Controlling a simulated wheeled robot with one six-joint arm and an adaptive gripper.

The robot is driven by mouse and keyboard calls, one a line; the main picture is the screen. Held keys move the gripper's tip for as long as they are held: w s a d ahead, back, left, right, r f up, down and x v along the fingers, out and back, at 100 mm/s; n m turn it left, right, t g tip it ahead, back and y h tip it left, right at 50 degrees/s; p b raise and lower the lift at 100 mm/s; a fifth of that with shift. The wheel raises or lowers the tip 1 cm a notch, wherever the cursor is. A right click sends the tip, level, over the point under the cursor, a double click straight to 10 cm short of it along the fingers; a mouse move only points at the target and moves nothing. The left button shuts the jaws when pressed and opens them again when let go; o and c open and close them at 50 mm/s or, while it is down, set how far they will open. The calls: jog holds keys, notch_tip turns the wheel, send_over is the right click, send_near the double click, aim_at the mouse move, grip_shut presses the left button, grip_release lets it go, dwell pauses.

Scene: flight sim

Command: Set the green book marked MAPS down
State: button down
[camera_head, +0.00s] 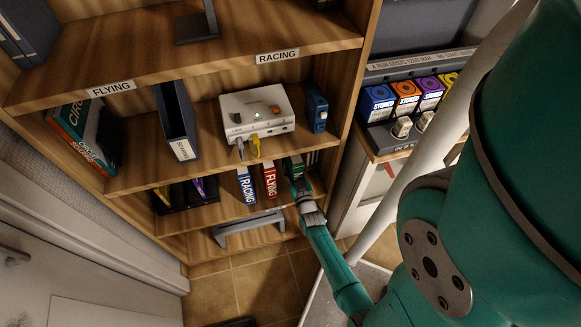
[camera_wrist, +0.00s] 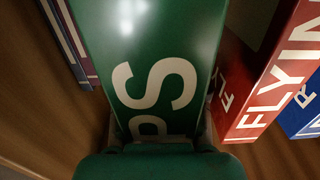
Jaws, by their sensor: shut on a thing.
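The green book marked MAPS (camera_head: 293,166) is on the lower shelf level of the bookcase, to the right of the red FLYING book. In the wrist view the green book (camera_wrist: 150,50) fills the middle, with the white letters "PS" visible. My gripper (camera_head: 299,187) is shut on the near end of it, and its fingers (camera_wrist: 160,137) are mostly hidden behind the wrist housing. The red FLYING book (camera_wrist: 262,88) stands close beside it. I cannot tell whether the green book's underside touches the shelf.
A blue RACING book (camera_head: 246,186) stands left of the red FLYING book (camera_head: 269,181). Thin books (camera_wrist: 68,42) are on the green book's other side, across a narrow gap. The shelf board above holds a white device (camera_head: 257,112). A bookcase upright (camera_head: 350,110) is to the right.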

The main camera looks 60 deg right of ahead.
jog(key=shift+w+d+f, duration=0.55)
jog(key=shift+d+f, duration=0.1)
jog(key=shift+f, duration=0.2)
jog(key=shift+w+d+f, duration=0.55)
jog(key=shift+d+f, duration=0.05)
jog(key=shift+f, duration=0.25)
jog(key=shift+f, duration=0.2)
jog(key=c, duration=0.6)
grip_release()
